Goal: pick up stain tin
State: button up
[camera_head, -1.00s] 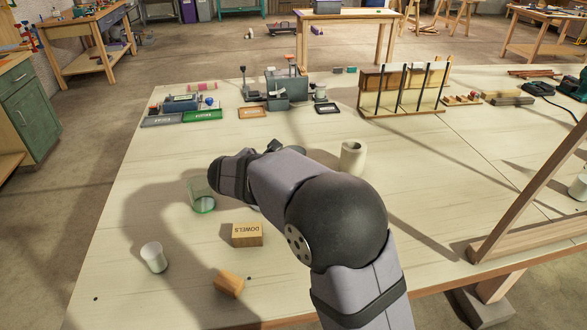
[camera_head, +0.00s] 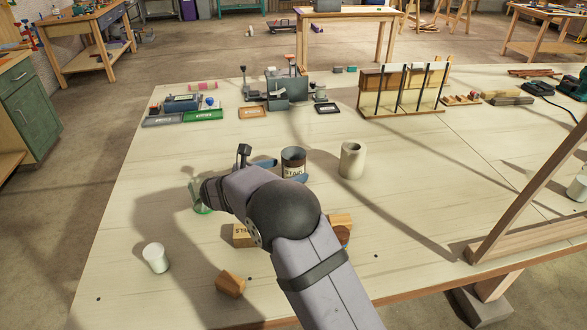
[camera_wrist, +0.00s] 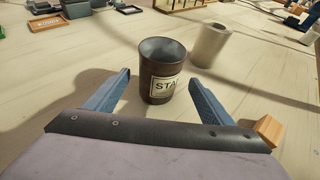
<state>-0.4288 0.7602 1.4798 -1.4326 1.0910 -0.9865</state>
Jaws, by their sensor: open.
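The stain tin (camera_head: 292,163) stands upright on the table, a dark open-topped tin with a pale label reading "STAI". In the wrist view the tin (camera_wrist: 161,74) is straight ahead, beyond and between the fingertips. My gripper (camera_wrist: 161,82) is open and empty, with one blue finger to each side of the line to the tin. In the head view my gripper (camera_head: 284,172) is partly hidden behind my arm, close to the tin's near side. I cannot tell whether a finger touches it.
A cream cylinder (camera_head: 351,160) stands just right of the tin. A glass (camera_head: 203,207), a white cup (camera_head: 155,257), a dowels box (camera_head: 242,237) and a wooden block (camera_head: 230,284) lie nearer, partly around my arm. The table behind the tin is clear up to the trays.

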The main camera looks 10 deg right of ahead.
jog(key=shift+p+x, duration=0.9)
jog(key=shift+x, duration=1.7)
jog(key=shift+c, duration=0.2)
jog(key=shift+r, duration=0.1)
jog(key=c, duration=1.2)
jog(key=shift+r, duration=0.2)
jog(key=shift+c, duration=0.2)
notch_tip(320, 180, up, 10)
jog(key=b, duration=0.1)
jog(key=shift+f, duration=0.2)
